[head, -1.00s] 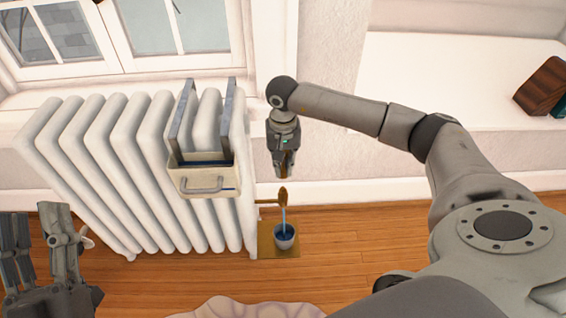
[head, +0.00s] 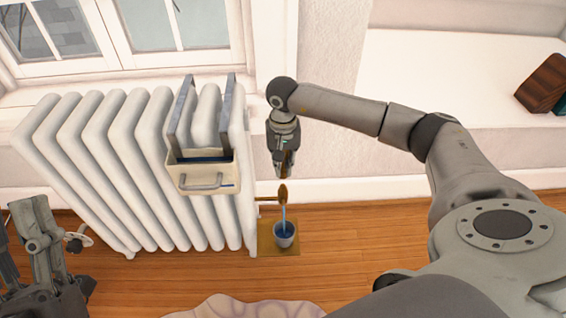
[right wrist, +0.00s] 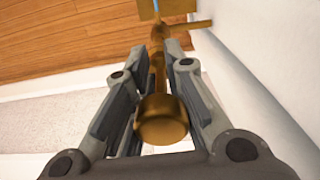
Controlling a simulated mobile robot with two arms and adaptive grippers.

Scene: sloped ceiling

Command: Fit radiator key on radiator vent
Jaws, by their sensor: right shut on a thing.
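My right gripper (head: 284,174) points down over the radiator's right end. It is shut on the brass radiator key (right wrist: 163,122), whose round head faces the wrist camera and whose shaft runs between the fingers. The brass radiator vent (head: 283,194) sits on a short pipe from the radiator (head: 121,165); it also shows in the right wrist view (right wrist: 190,25). The key's far end lines up closely with the vent; I cannot tell whether they touch. My left gripper (head: 28,245) is at the lower left, its fingers apart, with no held object visible.
A pale blue stream runs from the vent to a small cup (head: 285,241) on a brown mat (head: 268,247). A cream box (head: 230,186) hangs on the radiator's front by grey straps. A white ledge (head: 440,95) lies right. The wooden floor (head: 370,235) beside the cup is clear.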

